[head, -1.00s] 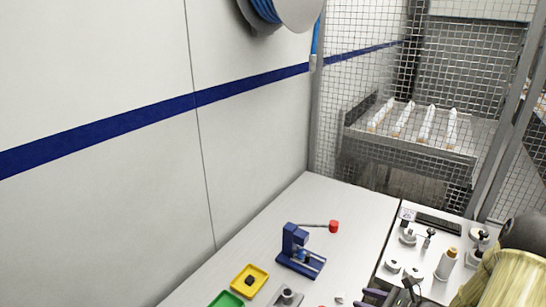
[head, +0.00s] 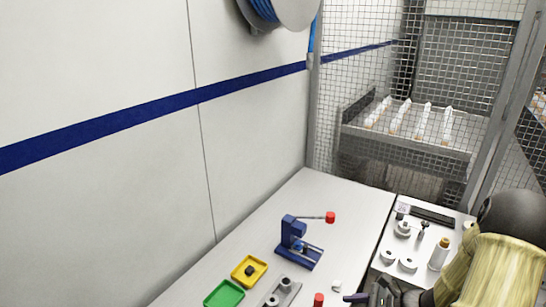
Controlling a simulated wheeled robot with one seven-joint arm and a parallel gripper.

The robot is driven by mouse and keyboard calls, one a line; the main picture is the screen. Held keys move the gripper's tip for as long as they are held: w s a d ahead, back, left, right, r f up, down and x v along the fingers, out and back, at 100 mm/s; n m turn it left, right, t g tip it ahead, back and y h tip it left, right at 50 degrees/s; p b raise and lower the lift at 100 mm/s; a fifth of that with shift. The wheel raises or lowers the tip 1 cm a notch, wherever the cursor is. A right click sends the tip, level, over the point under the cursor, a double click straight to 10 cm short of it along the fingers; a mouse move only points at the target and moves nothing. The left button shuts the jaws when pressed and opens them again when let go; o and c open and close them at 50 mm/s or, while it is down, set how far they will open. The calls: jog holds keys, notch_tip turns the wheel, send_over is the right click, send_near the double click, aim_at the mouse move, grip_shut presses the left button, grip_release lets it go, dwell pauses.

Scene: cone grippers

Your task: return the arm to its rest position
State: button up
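My arm (head: 490,270) comes in at the lower right corner of the head view, in a yellowish sleeve with a dark joint above it. My gripper (head: 368,299) is at the bottom edge, low over the front of the table, and partly cut off by the frame. Its dark fingers point left. I cannot tell whether they are open or shut, or whether anything is between them.
On the white table (head: 335,205) stand a blue press (head: 298,245) with a red-knobbed lever, a yellow tray (head: 249,270), a green tray (head: 224,294) and a grey fixture (head: 281,291). A red-topped piece (head: 319,299) is left of my gripper. A side table (head: 426,240) holds several small parts. A mesh fence (head: 420,60) stands behind.

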jog(key=s+a+r+n+g+h, duration=0.3)
jog(key=s+a+n+g+h, duration=0.4)
jog(key=n, duration=0.5)
notch_tip(320, 180, up, 7)
jog(key=s+d+n+t+h, duration=0.1)
jog(key=d+n+t+h, duration=0.1)
jog(key=n, duration=0.7)
jog(key=t+h, duration=0.1)
jog(key=t, duration=0.1)
jog(key=shift+s+f+n+t, duration=0.2)
jog(key=shift+s+n+t, duration=0.1)
jog(key=shift+n, duration=0.1)
jog(key=shift+w, duration=0.1)
jog(key=shift+s+d, duration=0.1)
jog(key=shift+s, duration=0.1)
jog(key=shift+w, duration=0.15)
